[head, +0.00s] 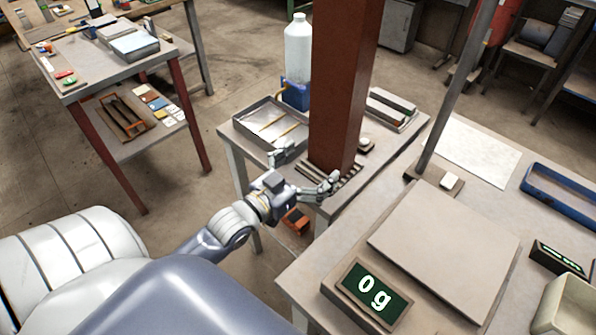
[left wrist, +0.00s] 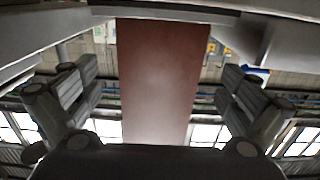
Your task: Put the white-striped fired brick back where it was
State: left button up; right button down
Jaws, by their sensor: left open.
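No brick with white stripes can be made out in either view. A tall plain rust-red block or post (head: 345,85) rises over the small table and runs out of the top of the head view; I cannot tell if it is the brick. My left gripper (head: 305,168) is open at the near edge of that table, close to the foot of the red shape. In the left wrist view the red face (left wrist: 160,85) fills the gap between the spread fingers, with no contact visible. My right gripper is not in view.
A slatted rack (head: 341,178) lies at the red shape's foot. The right bench holds a bare plate (head: 445,250), a display (head: 374,295) reading 0 g and a grey pole (head: 455,95).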

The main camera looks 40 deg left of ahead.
pick_arm(q)
jog(key=shift+s+a, duration=0.2)
jog(key=shift+s, duration=1.05)
jog(key=shift+s+a, duration=0.15)
jog(key=shift+s, duration=1.05)
